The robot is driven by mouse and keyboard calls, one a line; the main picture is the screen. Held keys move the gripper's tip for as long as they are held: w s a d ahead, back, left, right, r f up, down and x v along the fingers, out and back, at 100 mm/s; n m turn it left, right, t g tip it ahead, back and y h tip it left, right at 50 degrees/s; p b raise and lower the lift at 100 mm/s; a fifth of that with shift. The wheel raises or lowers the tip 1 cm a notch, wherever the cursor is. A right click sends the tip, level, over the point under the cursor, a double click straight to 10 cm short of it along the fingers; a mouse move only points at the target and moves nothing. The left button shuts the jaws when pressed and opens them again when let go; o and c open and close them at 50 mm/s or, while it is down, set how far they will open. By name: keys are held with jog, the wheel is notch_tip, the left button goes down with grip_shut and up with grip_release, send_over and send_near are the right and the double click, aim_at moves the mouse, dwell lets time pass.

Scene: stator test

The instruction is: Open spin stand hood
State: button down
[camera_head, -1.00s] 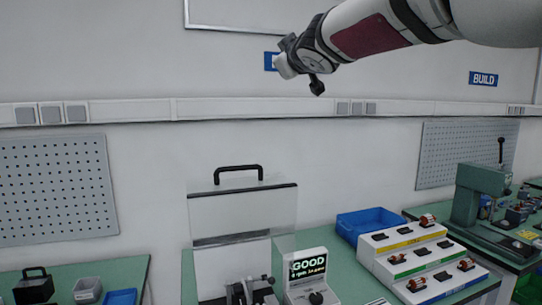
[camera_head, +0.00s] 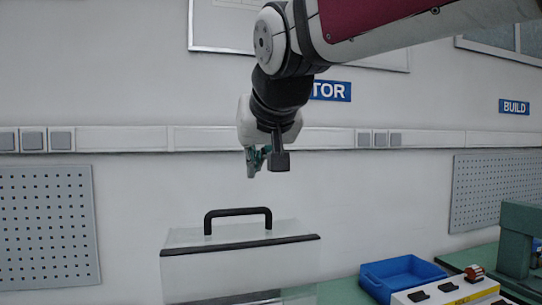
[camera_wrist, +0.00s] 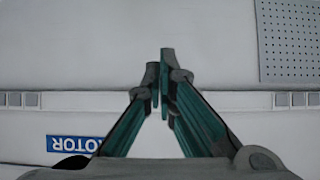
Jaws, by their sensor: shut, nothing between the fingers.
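The clear spin stand hood (camera_head: 240,270) stands at the lower middle of the head view, with a dark strip across its upper front. Its black handle (camera_head: 238,212) is on top. The lower part of the hood and the stand are cut off by the frame. My gripper (camera_head: 253,170) hangs above and slightly right of the handle, apart from it in the picture. Its green fingers are shut and empty. In the wrist view the fingertips (camera_wrist: 161,65) are together in front of the wall, and no hood shows there.
A blue bin (camera_head: 402,274) and a white stepped rack (camera_head: 450,292) with parts stand to the right of the hood. A green machine (camera_head: 520,235) is at the far right. Pegboards (camera_head: 45,230) hang on both sides of the back wall.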

aim_at(262, 241)
jog(key=x, duration=0.5)
jog(key=shift+w+a+f, duration=0.1)
jog(key=shift+w+f, duration=0.1)
jog(key=shift+f, duration=0.1)
jog(key=shift+s+d+f, duration=0.15)
jog(key=shift+s+f, duration=0.05)
jog(key=shift+s, duration=0.3)
jog(key=shift+s+d+f, duration=0.15)
jog(key=shift+s+f, duration=0.05)
jog(key=shift+s, duration=0.35)
jog(key=shift+s+d+f+p, duration=0.15)
jog(key=shift+s+f+p, duration=0.2)
jog(key=shift+s+f, duration=0.25)
jog(key=shift+s+d+f+b, duration=0.25)
jog(key=shift+s+f, duration=0.25)
jog(key=shift+s, duration=0.4)
jog(key=shift+s+d+f+b, duration=0.1)
jog(key=shift+s+d+f, duration=0.3)
jog(key=shift+s, duration=0.45)
jog(key=shift+s+d+f+b, duration=0.2)
jog(key=shift+s+f, duration=0.4)
jog(key=shift+s, duration=0.3)
jog(key=shift+r, duration=0.1)
